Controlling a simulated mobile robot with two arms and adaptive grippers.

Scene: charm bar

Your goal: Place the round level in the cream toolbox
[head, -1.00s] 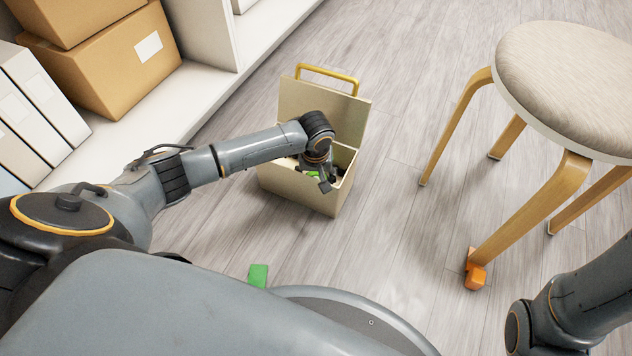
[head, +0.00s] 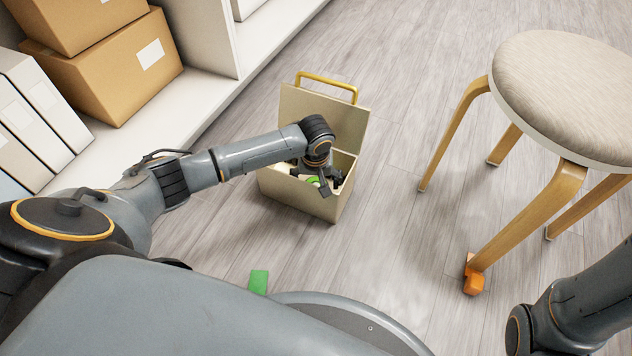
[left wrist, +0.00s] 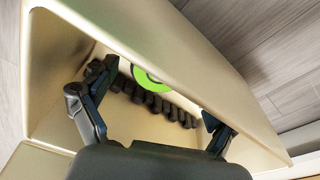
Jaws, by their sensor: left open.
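The cream toolbox (head: 300,195) stands on the floor with its lid up and a yellow handle on the lid. The round level, a bright green disc (left wrist: 152,82), lies inside the toolbox, and a bit of green (head: 312,181) shows below my gripper in the head view. My left gripper (head: 326,182) reaches down at the toolbox opening. Its fingers (left wrist: 157,94) are spread apart in the left wrist view, with the green disc between and beyond them, apparently not gripped. My right arm shows at the lower right, but its gripper is out of view.
A dark ridged item (left wrist: 165,106) lies in the toolbox beside the disc. A stool (head: 565,95) stands at right, with an orange block (head: 473,283) by its leg. A green block (head: 258,282) lies on the floor near my base. Shelves with cardboard boxes (head: 105,70) line the left.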

